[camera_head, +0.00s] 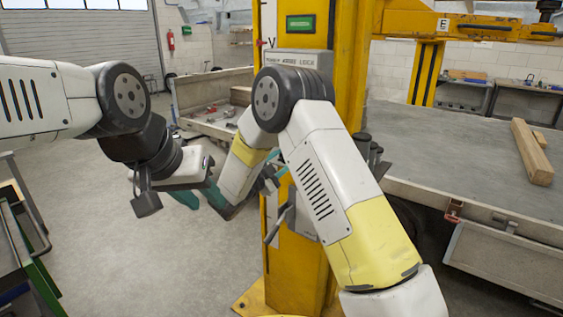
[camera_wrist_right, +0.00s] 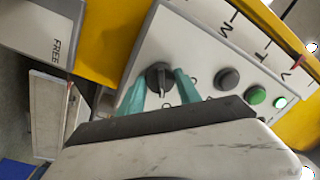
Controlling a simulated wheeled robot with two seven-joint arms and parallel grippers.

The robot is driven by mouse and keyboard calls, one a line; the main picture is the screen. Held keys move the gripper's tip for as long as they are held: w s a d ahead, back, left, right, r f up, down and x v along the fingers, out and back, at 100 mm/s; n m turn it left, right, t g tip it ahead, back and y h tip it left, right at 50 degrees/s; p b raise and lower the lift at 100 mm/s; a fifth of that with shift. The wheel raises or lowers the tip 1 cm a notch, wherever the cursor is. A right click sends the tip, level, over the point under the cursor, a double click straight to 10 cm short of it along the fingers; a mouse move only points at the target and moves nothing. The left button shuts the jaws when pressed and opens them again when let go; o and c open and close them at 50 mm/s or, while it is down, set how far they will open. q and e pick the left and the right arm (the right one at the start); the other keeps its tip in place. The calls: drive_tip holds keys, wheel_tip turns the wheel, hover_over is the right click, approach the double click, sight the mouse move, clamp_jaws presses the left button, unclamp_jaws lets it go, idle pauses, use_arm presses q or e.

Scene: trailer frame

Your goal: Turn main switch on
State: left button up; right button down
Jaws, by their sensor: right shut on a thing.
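The main switch (camera_wrist_right: 160,77) is a black rotary knob with a pale pointer line on a light grey control panel (camera_wrist_right: 204,52) in the right wrist view. My right gripper (camera_wrist_right: 161,87) has its teal fingers on both sides of the knob and is shut on it. In the head view the right gripper (camera_head: 271,180) is mostly hidden by my right arm, and so is the knob. My left gripper (camera_head: 199,196) hangs left of the yellow column with its teal fingers apart and empty.
The yellow column (camera_head: 349,70) carries the panel. A grey trailer bed (camera_head: 450,150) with wooden beams (camera_head: 532,152) stands right.

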drive_tip(key=shift+f, duration=0.1)
drive_tip(key=c, duration=0.8)
unclamp_jaws()
drive_tip(key=shift+c, duration=0.2)
drive_tip(key=v, duration=0.8)
